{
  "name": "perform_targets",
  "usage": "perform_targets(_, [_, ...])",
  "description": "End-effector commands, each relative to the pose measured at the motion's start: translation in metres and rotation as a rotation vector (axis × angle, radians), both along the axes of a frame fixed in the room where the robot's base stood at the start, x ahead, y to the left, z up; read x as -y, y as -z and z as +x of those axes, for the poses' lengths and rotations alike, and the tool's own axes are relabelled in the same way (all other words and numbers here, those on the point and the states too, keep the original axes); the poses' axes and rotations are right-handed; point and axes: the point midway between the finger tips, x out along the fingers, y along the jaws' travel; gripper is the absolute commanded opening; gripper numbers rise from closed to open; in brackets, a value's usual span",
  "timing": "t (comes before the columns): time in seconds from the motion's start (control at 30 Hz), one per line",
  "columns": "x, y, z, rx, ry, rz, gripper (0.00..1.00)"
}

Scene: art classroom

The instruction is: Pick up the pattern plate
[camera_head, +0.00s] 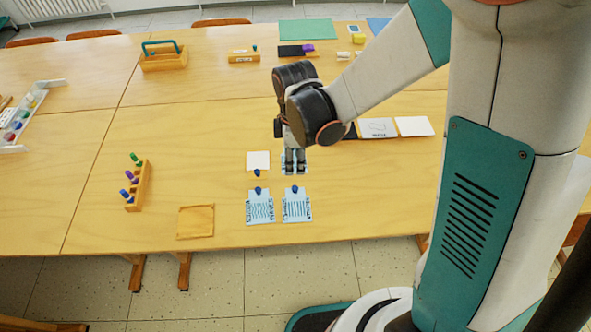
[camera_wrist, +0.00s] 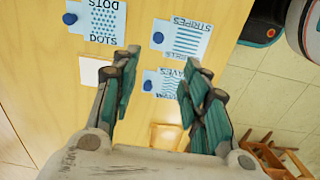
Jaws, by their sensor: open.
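Three pale blue pattern plates with round blue knobs lie on the table. The stripes plate (camera_head: 296,207) is front right and shows in the wrist view (camera_wrist: 187,40). The waves plate (camera_head: 260,209) is front left, also in the wrist view (camera_wrist: 170,84). The dots plate (camera_wrist: 102,18) is back right, partly hidden by my gripper in the head view. A blank white plate (camera_head: 258,159) is back left, partly behind a finger in the wrist view (camera_wrist: 90,71). My gripper (camera_head: 294,170) is open, empty and pointing down above the plates; its fingers (camera_wrist: 162,64) frame the waves plate's knob.
A shallow wooden tray (camera_head: 196,222) lies left of the plates by the front edge. A wooden rack (camera_head: 138,187) with colored pegs stands farther left. White cards (camera_head: 414,126) lie right of my gripper. Toolboxes and a green mat (camera_head: 307,29) are at the back.

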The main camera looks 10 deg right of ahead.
Motion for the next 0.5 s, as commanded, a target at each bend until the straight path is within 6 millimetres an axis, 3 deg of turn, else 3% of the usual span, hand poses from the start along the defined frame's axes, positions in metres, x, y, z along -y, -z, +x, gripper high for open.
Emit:
perform_targets(0.17, [-0.005, 0.013, -0.002, -0.018, -0.043, -0.006, 0.42])
perform_targets(0.5, [-0.004, 0.074, -0.001, -0.017, -0.041, -0.005, 0.42])
